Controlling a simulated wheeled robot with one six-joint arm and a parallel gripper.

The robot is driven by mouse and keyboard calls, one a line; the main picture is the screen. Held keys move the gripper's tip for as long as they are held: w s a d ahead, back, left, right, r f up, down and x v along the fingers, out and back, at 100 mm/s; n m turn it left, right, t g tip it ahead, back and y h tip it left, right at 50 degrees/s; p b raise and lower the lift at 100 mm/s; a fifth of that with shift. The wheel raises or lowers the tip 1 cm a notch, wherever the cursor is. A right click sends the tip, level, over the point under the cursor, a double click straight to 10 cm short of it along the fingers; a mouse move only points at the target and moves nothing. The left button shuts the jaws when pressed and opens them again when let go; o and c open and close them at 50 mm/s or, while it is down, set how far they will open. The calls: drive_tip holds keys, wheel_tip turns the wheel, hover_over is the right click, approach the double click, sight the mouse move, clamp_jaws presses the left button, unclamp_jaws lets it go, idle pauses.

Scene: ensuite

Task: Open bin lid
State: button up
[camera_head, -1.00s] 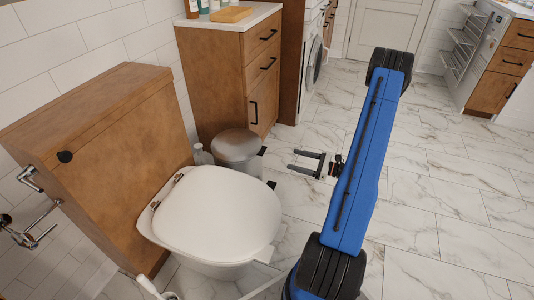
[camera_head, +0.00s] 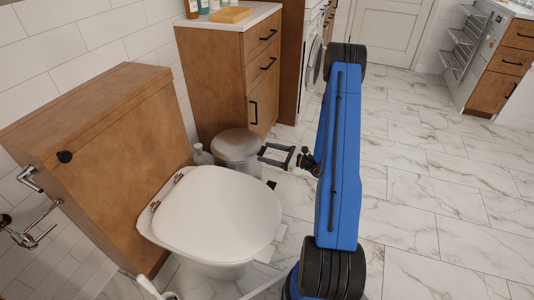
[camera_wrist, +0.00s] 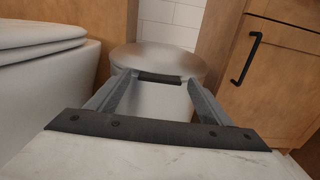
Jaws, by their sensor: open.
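The bin (camera_head: 238,150) is a small round metal bin with a domed lid, standing on the floor between the toilet and the wooden cabinet. Its lid is down. In the wrist view the lid (camera_wrist: 160,58) fills the upper middle, with a dark tab (camera_wrist: 160,78) at its front edge. My gripper (camera_head: 264,153) is open and empty, just right of the bin in the head view. In the wrist view its two fingers (camera_wrist: 158,88) point at the bin's front and flank the dark tab. I cannot tell whether they touch the bin.
The toilet (camera_head: 215,215) with its lid down stands close on the left. The wooden cabinet (camera_head: 225,85) with black handles stands behind and right of the bin. A small bottle (camera_head: 200,155) is beside the bin. Marble floor (camera_head: 440,180) is clear to the right.

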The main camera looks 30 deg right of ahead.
drive_tip(key=shift+w+a, duration=0.2)
drive_tip(key=shift+w, duration=0.05)
drive_tip(key=shift+c, duration=0.2)
